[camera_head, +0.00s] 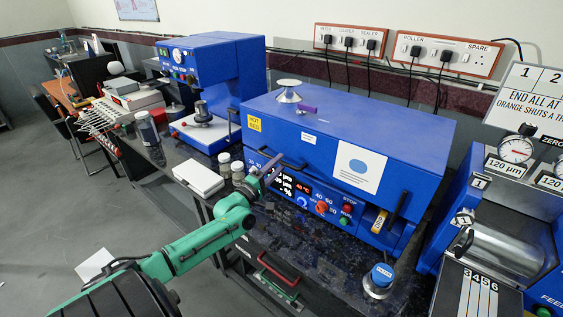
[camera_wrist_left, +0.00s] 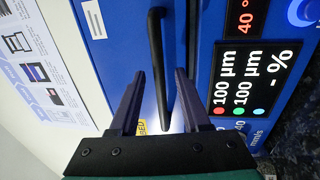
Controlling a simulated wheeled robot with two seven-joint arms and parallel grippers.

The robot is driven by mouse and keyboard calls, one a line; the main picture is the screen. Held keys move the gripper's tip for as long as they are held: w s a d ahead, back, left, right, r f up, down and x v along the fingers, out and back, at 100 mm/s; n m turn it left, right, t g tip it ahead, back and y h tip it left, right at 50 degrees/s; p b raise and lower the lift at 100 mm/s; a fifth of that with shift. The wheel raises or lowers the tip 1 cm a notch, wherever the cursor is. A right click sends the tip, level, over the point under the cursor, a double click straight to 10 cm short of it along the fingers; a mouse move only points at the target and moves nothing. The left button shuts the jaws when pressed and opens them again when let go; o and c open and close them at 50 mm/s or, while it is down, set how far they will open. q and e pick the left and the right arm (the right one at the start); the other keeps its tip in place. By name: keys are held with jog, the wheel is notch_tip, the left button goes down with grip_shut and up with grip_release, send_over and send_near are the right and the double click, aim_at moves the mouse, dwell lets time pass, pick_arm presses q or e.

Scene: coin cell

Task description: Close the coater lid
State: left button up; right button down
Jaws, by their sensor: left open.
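The coater is the large blue machine with a control panel (camera_head: 312,197) of red readouts and buttons along its front. Its blue lid (camera_head: 345,117) spans the machine above the panel, with white papers and a yellow label on its front. I cannot tell whether the lid is fully down. My left gripper (camera_head: 270,172) is at the left part of the coater's front, beside the panel. In the left wrist view its two fingers (camera_wrist_left: 158,92) are apart, with a black handle bar (camera_wrist_left: 159,60) running between them. I see no clear contact with the bar. My right gripper is not in view.
A metal funnel-like piece (camera_head: 289,92) and a purple part sit on the lid. Jars (camera_head: 238,171) and a white box (camera_head: 198,178) stand left of the coater. A blue-capped weight (camera_head: 381,278) stands at the front right. A roller machine (camera_head: 505,250) is close on the right.

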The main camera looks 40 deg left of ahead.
pick_arm(q)
jog(key=shift+w+r, duration=0.15)
jog(key=shift+w, duration=0.85)
grip_shut()
dwell(0.7)
